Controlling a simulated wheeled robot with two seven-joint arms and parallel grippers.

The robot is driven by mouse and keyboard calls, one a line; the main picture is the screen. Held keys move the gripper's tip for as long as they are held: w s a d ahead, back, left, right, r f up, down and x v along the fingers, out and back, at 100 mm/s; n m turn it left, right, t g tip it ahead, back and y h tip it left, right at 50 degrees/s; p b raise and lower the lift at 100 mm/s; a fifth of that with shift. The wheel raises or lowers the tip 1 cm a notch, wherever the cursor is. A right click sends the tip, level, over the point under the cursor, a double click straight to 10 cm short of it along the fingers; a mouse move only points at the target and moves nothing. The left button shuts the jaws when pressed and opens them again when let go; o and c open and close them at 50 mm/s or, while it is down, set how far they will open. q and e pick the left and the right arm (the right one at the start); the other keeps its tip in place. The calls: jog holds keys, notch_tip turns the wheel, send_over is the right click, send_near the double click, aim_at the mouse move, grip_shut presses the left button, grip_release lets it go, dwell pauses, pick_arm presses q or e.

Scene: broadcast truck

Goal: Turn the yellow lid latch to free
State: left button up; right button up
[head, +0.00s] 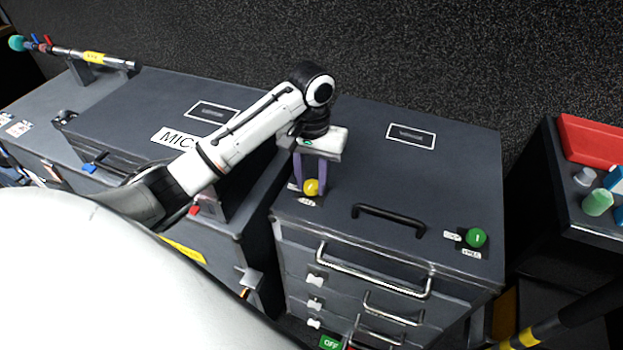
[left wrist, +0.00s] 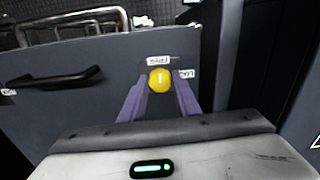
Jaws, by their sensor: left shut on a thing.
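The yellow lid latch (head: 311,187) is a round knob on the front left corner of the grey case's lid (head: 370,165). It also shows in the left wrist view (left wrist: 159,79), with small white labels beside it. My left gripper (head: 312,184) comes down from above with its purple fingers on either side of the latch. In the left wrist view the fingertips (left wrist: 160,86) are shut on the yellow knob. The label print is too small to read surely. My right gripper is not in view.
A black handle (head: 388,216) and a green knob (head: 476,238) sit on the same lid. Drawers with metal handles (head: 373,270) are below. A MIC case (head: 150,115) stands at left. A red tray (head: 592,140) is on the right unit.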

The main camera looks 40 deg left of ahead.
aim_at(311, 185)
pick_arm(q)
jog(key=shift+w, duration=0.1)
jog(key=o, duration=1)
jog(key=shift+o, duration=0.2)
jog(key=shift+r, duration=0.1)
notch_tip(311, 185, up, 10)
jog(key=shift+r, duration=0.1)
